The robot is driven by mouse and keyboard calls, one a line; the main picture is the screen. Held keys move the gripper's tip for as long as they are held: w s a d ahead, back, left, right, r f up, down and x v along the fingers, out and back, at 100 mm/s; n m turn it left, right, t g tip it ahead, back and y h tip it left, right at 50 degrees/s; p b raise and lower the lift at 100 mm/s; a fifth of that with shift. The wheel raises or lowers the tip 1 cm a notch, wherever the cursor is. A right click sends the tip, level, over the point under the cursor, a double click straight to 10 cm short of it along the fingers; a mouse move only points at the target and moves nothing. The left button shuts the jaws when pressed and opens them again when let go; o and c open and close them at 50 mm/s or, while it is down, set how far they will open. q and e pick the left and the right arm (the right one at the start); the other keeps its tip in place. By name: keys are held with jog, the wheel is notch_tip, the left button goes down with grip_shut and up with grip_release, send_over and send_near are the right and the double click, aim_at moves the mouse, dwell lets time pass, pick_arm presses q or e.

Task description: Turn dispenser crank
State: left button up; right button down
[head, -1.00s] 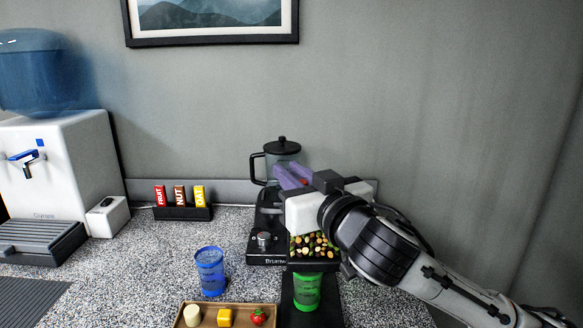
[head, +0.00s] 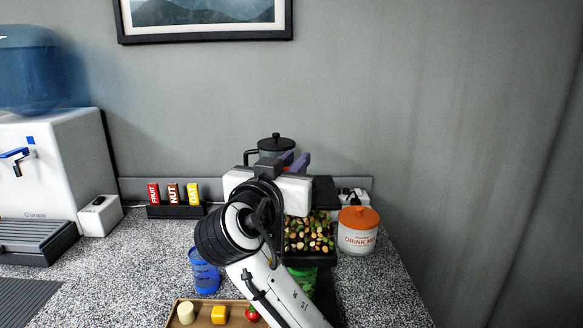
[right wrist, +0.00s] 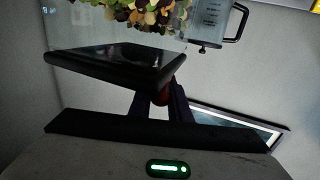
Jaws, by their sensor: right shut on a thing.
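The dispenser (head: 325,192) has a dark top and a see-through hopper full of mixed nuts. It also shows in the right wrist view as a dark slab edge (right wrist: 110,66) with nuts beyond. A green cup (head: 302,281) stands below it, partly behind my arm. My right gripper (head: 295,160) is at the dispenser's upper left, with its purple fingers pointing away from me. In the right wrist view the fingers close around a small reddish knob (right wrist: 161,95), seemingly the crank's handle. The rest of the crank is hidden. My left gripper is out of view.
A blender (head: 276,147) stands behind the gripper. A jar with an orange lid (head: 358,232) is right of the dispenser. A blue cup (head: 204,273), a wooden tray (head: 196,303) with small foods, and a bar rack (head: 176,211) are left. A water cooler (head: 50,165) is far left.

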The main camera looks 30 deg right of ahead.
jog(key=shift+d+r+m+g+h, duration=0.1)
jog(key=shift+d+m+g+h, duration=0.1)
jog(key=shift+m+g+h, duration=0.15)
dwell(0.3)
jog(key=c, duration=1.7)
grip_release()
jog(key=shift+a, duration=0.1)
jog(key=shift+s+a+f, duration=0.2)
jog(key=shift+a, duration=0.05)
jog(key=b+v, duration=0.2)
jog(key=v, duration=0.7)
jog(key=shift+s+a+r, duration=0.15)
jog(key=shift+s+a, duration=0.05)
